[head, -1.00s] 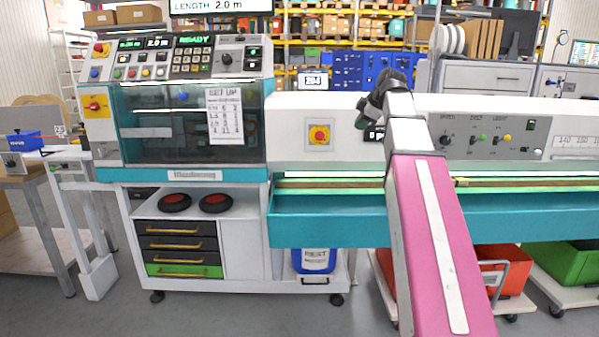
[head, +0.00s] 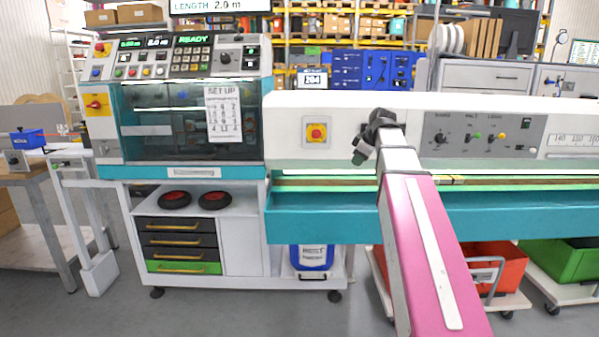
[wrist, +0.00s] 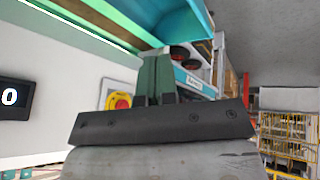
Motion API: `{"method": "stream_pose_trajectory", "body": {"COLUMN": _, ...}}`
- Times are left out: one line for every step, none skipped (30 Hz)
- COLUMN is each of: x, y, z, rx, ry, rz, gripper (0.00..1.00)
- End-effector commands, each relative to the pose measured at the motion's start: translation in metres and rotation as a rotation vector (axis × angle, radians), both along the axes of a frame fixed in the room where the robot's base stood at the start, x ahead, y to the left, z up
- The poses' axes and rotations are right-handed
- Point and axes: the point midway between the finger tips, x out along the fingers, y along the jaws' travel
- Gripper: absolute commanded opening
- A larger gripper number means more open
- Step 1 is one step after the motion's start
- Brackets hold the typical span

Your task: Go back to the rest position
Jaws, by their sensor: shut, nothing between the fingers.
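My gripper (head: 362,150) is at the end of my pink arm in the head view, in front of the white upper panel of the long machine. In the wrist view my gripper (wrist: 155,80) shows its two greenish fingers side by side, closed together with nothing held. The fingertips are small and dark in the head view. The red emergency button on its yellow plate (head: 316,132) is to the left of the gripper, apart from it.
The cutting machine (head: 185,173) stands at left, with its teal trough (head: 330,218) running right below my gripper. A drawer cart (head: 180,245) is underneath. Red (head: 510,268) and green (head: 565,265) bins sit low at right. Grey floor (head: 240,315) is clear in front.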

Motion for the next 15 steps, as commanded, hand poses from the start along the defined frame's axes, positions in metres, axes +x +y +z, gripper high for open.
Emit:
{"method": "stream_pose_trajectory", "body": {"x": -0.005, "y": 0.002, "z": -0.022, "rx": 0.005, "ry": 0.031, "rz": -0.037, "gripper": 0.0}}
{"method": "stream_pose_trajectory", "body": {"x": -0.007, "y": 0.002, "z": -0.035, "rx": 0.009, "ry": 0.049, "rz": -0.064, "gripper": 0.0}}
{"method": "stream_pose_trajectory", "body": {"x": -0.01, "y": 0.003, "z": -0.051, "rx": 0.014, "ry": 0.075, "rz": -0.099, "gripper": 0.0}}
{"method": "stream_pose_trajectory", "body": {"x": -0.012, "y": 0.004, "z": -0.063, "rx": 0.016, "ry": 0.093, "rz": -0.126, "gripper": 0.0}}
{"method": "stream_pose_trajectory", "body": {"x": -0.014, "y": 0.004, "z": -0.075, "rx": 0.018, "ry": 0.11, "rz": -0.153, "gripper": 0.0}}
{"method": "stream_pose_trajectory", "body": {"x": -0.018, "y": 0.005, "z": -0.09, "rx": 0.023, "ry": 0.132, "rz": -0.189, "gripper": 0.0}}
{"method": "stream_pose_trajectory", "body": {"x": -0.02, "y": 0.006, "z": -0.102, "rx": 0.024, "ry": 0.15, "rz": -0.215, "gripper": 0.0}}
{"method": "stream_pose_trajectory", "body": {"x": -0.023, "y": 0.006, "z": -0.113, "rx": 0.025, "ry": 0.166, "rz": -0.241, "gripper": 0.0}}
{"method": "stream_pose_trajectory", "body": {"x": -0.028, "y": 0.007, "z": -0.129, "rx": 0.027, "ry": 0.189, "rz": -0.277, "gripper": 0.0}}
{"method": "stream_pose_trajectory", "body": {"x": -0.031, "y": 0.008, "z": -0.139, "rx": 0.028, "ry": 0.205, "rz": -0.303, "gripper": 0.0}}
{"method": "stream_pose_trajectory", "body": {"x": -0.034, "y": 0.008, "z": -0.151, "rx": 0.028, "ry": 0.22, "rz": -0.331, "gripper": 0.0}}
{"method": "stream_pose_trajectory", "body": {"x": -0.04, "y": 0.009, "z": -0.165, "rx": 0.028, "ry": 0.241, "rz": -0.366, "gripper": 0.0}}
{"method": "stream_pose_trajectory", "body": {"x": -0.044, "y": 0.009, "z": -0.176, "rx": 0.029, "ry": 0.257, "rz": -0.392, "gripper": 0.0}}
{"method": "stream_pose_trajectory", "body": {"x": -0.048, "y": 0.01, "z": -0.187, "rx": 0.028, "ry": 0.271, "rz": -0.418, "gripper": 0.0}}
{"method": "stream_pose_trajectory", "body": {"x": -0.053, "y": 0.01, "z": -0.201, "rx": 0.026, "ry": 0.29, "rz": -0.454, "gripper": 0.0}}
